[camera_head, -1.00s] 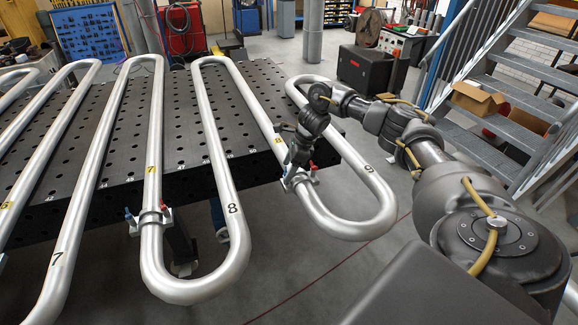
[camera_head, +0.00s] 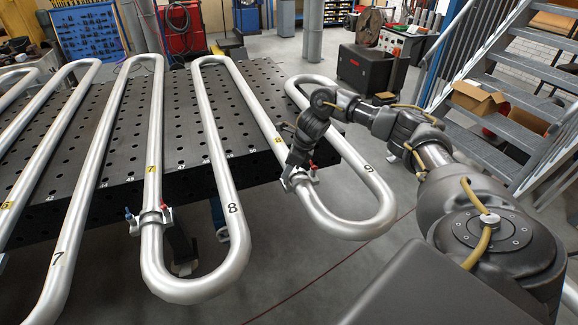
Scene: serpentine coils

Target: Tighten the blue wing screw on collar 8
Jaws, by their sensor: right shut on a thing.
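Collar 8 (camera_head: 301,180) is a small metal clamp around the silver pipe at the table's front edge, below a yellow 8 mark. Its red wing screw (camera_head: 313,167) shows on the right side. My right gripper (camera_head: 289,173) points down at the left side of this collar. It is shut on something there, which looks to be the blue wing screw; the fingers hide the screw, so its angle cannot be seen. My left gripper is not in view.
A similar collar (camera_head: 151,218) with a blue and a red screw sits on the pipe to the left. The pipe coils lie across the perforated black table (camera_head: 180,130), with their front bends overhanging it. A metal staircase (camera_head: 510,110) stands at the right.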

